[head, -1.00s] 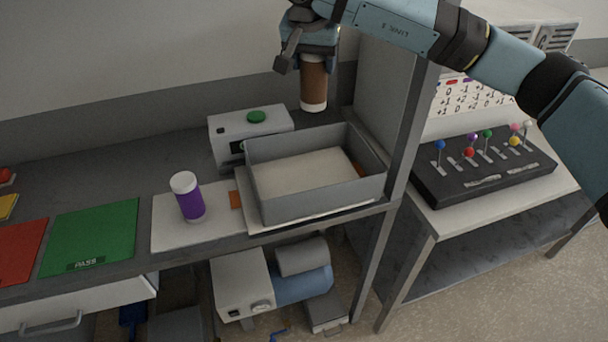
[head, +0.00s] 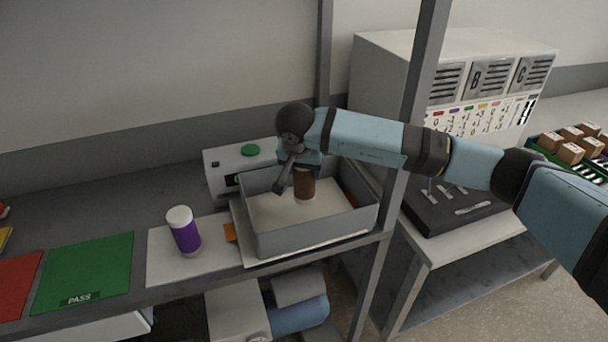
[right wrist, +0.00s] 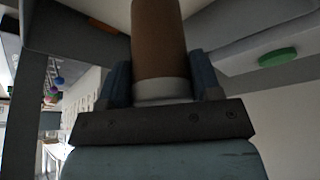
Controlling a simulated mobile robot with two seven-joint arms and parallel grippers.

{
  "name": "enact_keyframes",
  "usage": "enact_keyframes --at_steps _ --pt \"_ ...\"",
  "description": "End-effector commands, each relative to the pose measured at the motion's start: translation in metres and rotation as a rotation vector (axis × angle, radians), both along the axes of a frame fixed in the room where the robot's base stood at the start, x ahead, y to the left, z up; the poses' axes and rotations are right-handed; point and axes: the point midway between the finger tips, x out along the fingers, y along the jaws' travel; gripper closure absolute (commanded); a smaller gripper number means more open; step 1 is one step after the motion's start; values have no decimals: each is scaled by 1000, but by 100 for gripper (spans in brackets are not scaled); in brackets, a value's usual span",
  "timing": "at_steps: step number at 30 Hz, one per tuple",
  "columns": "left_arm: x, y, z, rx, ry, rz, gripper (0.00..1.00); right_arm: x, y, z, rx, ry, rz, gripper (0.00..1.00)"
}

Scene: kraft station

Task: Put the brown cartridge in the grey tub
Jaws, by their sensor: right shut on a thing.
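The brown cartridge (head: 304,187) is upright with a white lower end, held in my right gripper (head: 301,166). In the head view it appears within the outline of the grey tub (head: 312,229), over its pale floor; I cannot tell whether it touches the floor. In the right wrist view the brown cartridge (right wrist: 160,45) stands between the two blue fingers of my right gripper (right wrist: 163,88), which are shut on its sides. The grey tub is an open rectangular box on the bench. My left gripper is not in view.
A purple cartridge with a white cap (head: 184,231) stands on a white mat (head: 158,262) left of the tub. A device with a green button (head: 250,150) is behind the tub. A metal post (head: 413,120) rises to the right of the tub. Green (head: 85,272) and red mats lie at left.

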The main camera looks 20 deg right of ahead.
Motion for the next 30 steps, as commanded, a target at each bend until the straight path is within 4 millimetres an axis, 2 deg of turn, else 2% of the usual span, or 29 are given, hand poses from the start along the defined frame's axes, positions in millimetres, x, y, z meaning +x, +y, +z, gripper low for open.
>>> enact_keyframes --at_steps 3,6,12,24,28,29,30 --pt "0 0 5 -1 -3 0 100 0 0 -19 -1 3 -1 72" --pt "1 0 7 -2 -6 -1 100 0 0 -27 0 1 -1 72" --pt "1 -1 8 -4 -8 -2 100 0 0 -27 -1 0 0 72" --pt "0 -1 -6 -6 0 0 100 0 0 -39 0 -1 -1 72" --pt "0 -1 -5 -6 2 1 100 0 0 -38 0 0 -1 72" --pt "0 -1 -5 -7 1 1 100 0 0 -39 0 0 -1 35" --pt "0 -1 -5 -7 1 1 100 0 0 -39 0 0 -1 26"
